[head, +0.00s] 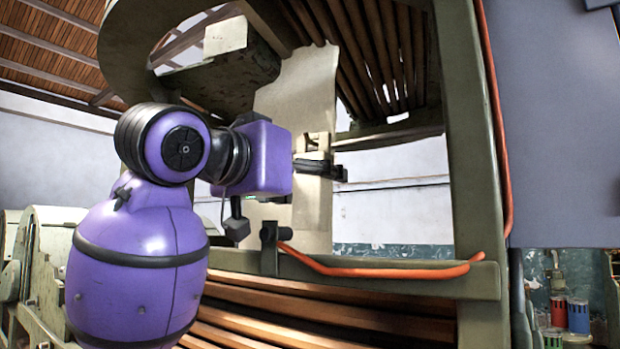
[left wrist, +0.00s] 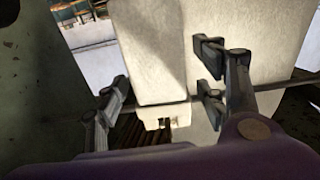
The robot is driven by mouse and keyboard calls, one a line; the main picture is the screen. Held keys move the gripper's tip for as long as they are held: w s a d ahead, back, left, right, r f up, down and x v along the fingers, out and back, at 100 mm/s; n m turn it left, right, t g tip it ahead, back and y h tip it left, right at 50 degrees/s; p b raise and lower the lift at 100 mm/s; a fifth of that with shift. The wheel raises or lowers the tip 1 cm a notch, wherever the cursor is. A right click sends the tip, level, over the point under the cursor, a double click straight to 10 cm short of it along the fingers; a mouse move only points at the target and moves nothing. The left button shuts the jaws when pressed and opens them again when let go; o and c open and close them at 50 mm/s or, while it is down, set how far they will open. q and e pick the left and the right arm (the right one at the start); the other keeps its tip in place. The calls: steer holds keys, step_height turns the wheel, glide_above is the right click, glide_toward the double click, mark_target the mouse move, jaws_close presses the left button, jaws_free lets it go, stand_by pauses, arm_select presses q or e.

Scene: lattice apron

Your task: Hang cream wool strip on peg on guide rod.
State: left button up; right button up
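A cream strip (head: 300,85) hangs down past the frame's opening, behind my left gripper (head: 322,168). In the left wrist view a pale slab (left wrist: 150,50), apparently the strip, stands between the fingers of my left gripper (left wrist: 160,92), with a second pale surface (left wrist: 255,35) beside it. The fingers are spread apart, and I see no clear grip on the strip. A thin rod (left wrist: 292,82), perhaps the guide rod, runs across behind the right finger. A small notched pale block (left wrist: 158,116) sits below the slab; I cannot tell whether it is the peg. My right gripper is out of view.
A green-grey machine frame (head: 470,170) encloses the area on the right. Wooden slats (head: 310,300) lie below. An orange tube (head: 380,270) crosses the lower rail. Spools (head: 578,315) stand at lower right.

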arm_select(q)
steer(key=v, duration=1.2)
